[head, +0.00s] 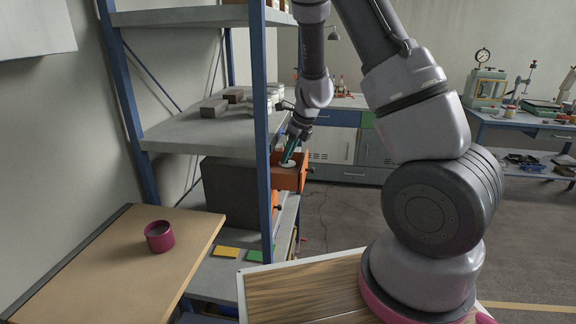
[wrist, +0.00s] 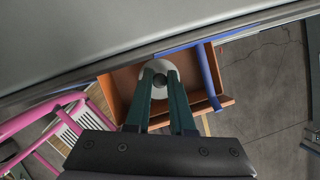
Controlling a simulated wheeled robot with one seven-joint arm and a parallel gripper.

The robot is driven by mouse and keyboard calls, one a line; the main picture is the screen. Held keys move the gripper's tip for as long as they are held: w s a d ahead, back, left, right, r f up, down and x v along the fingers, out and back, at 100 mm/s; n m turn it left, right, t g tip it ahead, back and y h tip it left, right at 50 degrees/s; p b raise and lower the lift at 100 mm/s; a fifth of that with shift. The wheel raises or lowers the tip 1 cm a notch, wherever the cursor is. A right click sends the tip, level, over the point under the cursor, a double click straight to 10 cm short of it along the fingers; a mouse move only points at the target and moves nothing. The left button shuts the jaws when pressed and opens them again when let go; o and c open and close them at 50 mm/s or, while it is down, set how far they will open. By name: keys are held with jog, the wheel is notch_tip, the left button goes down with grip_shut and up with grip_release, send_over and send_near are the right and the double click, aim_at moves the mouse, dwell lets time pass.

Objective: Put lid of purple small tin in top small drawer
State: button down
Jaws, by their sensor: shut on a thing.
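The purple small tin (head: 159,236) stands upright and open on the wooden tabletop in the head view. Its lid is a pale round disc (head: 288,163) with a dark knob, also seen in the wrist view (wrist: 160,66). My gripper (head: 291,154) is shut on the lid's knob, its teal fingers (wrist: 161,80) on either side. The top small drawer (head: 284,178) is orange and pulled open; it also shows in the wrist view (wrist: 122,88). The lid is at the drawer's opening; I cannot tell whether it touches the drawer floor.
The dark drawer cabinet (head: 228,190) sits on the shelf rack. A blue rack post (head: 263,130) stands close to the drawer and my gripper. A grey shelf (head: 200,135) with dark blocks (head: 214,107) is above. Yellow and green pieces (head: 226,252) lie on the lower shelf.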

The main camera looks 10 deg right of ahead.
aim_at(288, 163)
jog(key=shift+f, duration=1.9)
jog(key=shift+f, duration=0.1)
jog(key=c, duration=0.8)
grip_release()
